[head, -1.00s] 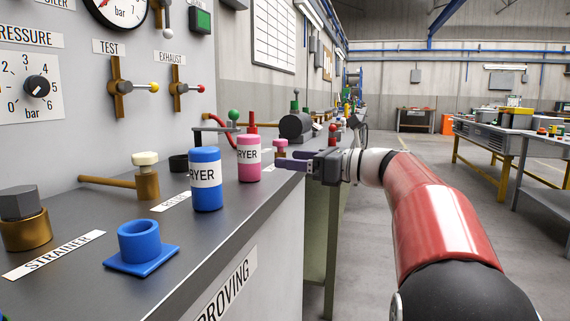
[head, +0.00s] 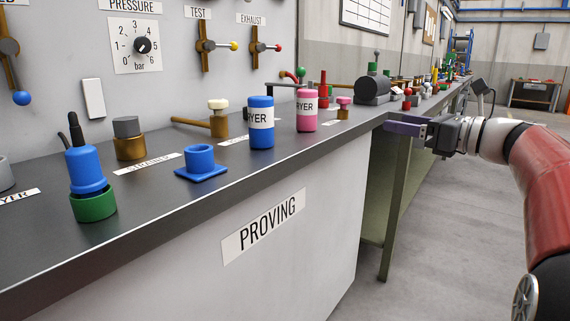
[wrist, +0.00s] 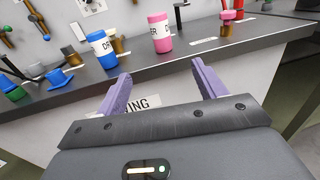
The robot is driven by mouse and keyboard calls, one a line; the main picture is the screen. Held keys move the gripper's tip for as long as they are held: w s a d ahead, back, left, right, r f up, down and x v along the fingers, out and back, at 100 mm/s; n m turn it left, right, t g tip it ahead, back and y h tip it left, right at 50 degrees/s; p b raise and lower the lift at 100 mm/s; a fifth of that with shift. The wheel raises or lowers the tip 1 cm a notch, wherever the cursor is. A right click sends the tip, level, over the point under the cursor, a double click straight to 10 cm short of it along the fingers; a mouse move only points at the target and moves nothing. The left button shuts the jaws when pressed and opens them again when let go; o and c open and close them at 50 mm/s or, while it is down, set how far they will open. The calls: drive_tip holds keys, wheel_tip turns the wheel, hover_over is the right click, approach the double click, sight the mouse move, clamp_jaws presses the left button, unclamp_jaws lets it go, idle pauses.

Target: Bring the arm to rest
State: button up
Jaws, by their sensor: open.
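My gripper (head: 405,130) is at the right in the head view, beyond the front edge of the bench. My red and white arm reaches to it from the right. In the wrist view my gripper (wrist: 158,85) shows two purple fingers spread wide with nothing between them. The fingers point toward the bench front and its PROVING label. The pink canister (head: 306,111) and the blue canister (head: 261,122) stand upright on the bench, apart from the fingers.
The bench (head: 150,203) runs along the wall panel with its valves and pressure dial (head: 142,45). A blue socket (head: 201,162), a brass strainer (head: 129,140) and a blue-and-green fitting (head: 88,185) stand on it. The floor (head: 440,230) right of the bench is clear.

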drive_tip(key=s+a+f+n+g+h, duration=0.6)
drive_tip(key=s+a+f+n, duration=0.6)
drive_tip(key=s+f, duration=0.25)
drive_tip(key=s+d+f+n+g+h+p, duration=0.1)
drive_tip(key=s+d+f+n+h, duration=0.2)
drive_tip(key=s+f+n, duration=1.1)
drive_tip(key=s+n+h, duration=0.1)
drive_tip(key=h, duration=0.2)
drive_tip(key=shift+d+h+p, duration=0.2)
drive_tip(key=shift+h+p, duration=0.1)
drive_tip(key=shift+h, duration=0.1)
